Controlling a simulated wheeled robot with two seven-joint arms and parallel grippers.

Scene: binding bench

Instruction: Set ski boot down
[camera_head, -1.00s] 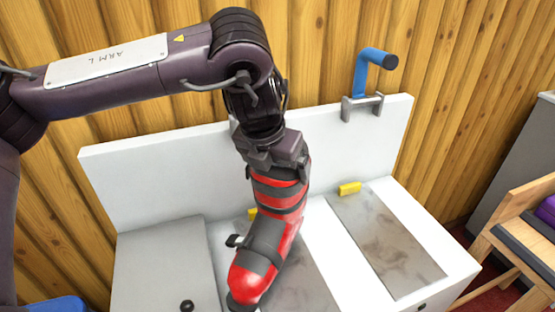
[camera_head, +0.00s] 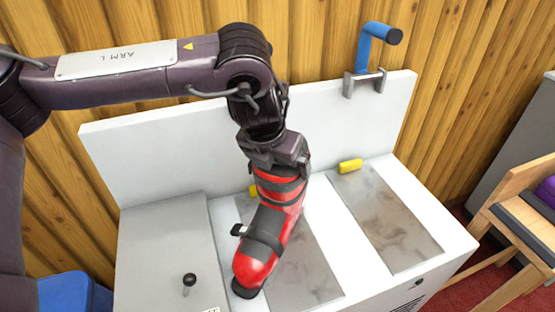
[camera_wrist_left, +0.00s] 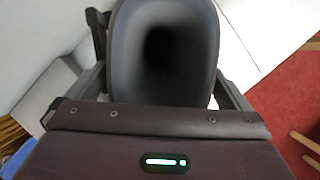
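A red ski boot (camera_head: 272,228) with dark grey bands stands roughly upright over the left grey plate (camera_head: 312,268) of the white bench, its toe toward the front left. My left gripper (camera_head: 278,165) is at the top of the boot's shaft, with its fingers on either side of it. In the left wrist view the boot's dark open top (camera_wrist_left: 165,50) fills the space between the fingers. I cannot tell whether the sole touches the plate. My right gripper is not in view.
The right grey plate (camera_head: 385,218) is bare, with a yellow block (camera_head: 350,166) at its back end. A blue handle (camera_head: 374,45) is clamped on the backboard. A grey lid with a black knob (camera_head: 189,280) lies left. A wooden chair (camera_head: 510,215) stands right.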

